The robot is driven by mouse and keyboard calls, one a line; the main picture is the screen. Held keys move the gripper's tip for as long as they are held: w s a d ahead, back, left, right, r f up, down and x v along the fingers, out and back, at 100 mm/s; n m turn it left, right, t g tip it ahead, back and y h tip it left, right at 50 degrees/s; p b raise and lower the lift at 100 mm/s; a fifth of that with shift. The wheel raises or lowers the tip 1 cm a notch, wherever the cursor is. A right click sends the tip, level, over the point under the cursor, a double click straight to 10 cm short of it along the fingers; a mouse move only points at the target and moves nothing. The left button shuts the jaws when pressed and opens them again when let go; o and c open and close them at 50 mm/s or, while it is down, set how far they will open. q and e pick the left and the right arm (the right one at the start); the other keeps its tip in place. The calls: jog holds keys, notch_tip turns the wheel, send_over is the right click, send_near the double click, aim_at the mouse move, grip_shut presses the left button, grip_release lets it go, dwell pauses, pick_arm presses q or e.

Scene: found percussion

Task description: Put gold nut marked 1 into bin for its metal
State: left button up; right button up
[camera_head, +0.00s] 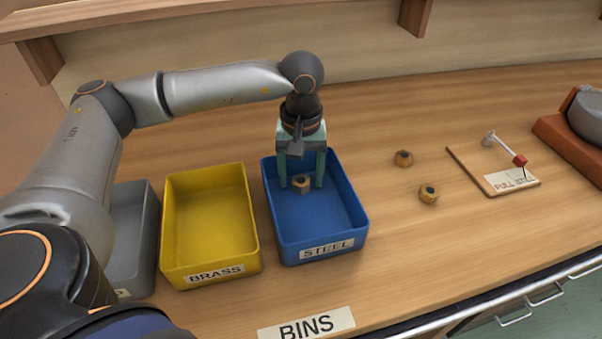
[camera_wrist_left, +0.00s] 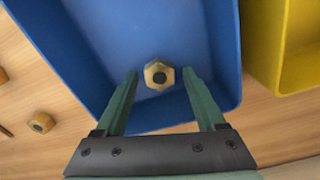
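A gold hex nut (camera_head: 302,183) with a dark centre is inside the blue bin (camera_head: 291,237) labelled STEEL. My left gripper (camera_head: 301,187) points down into this bin, its green fingers apart on either side of the nut. In the left wrist view there is a gap between the nut (camera_wrist_left: 158,74) and each fingertip; no number is readable on it. I cannot tell whether it rests on the bin floor. The yellow bin (camera_head: 254,222) labelled BRASS is empty, left of the blue bin. My right gripper is not in view.
Two similar nuts (camera_head: 403,158) (camera_head: 428,194) lie on the table right of the blue bin. A grey bin (camera_head: 148,235) is partly hidden by my left arm. A board with a red-tipped lever (camera_head: 519,160) and a BINS label (camera_head: 307,326) are on the table.

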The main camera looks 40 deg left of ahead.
aim_at(301, 180)
pick_arm(q)
notch_tip(301, 180, up, 12)
jog(key=shift+r+p, duration=0.15)
jog(key=shift+p, duration=0.15)
dwell(0.4)
jog(key=shift+s, duration=0.1)
dwell(0.4)
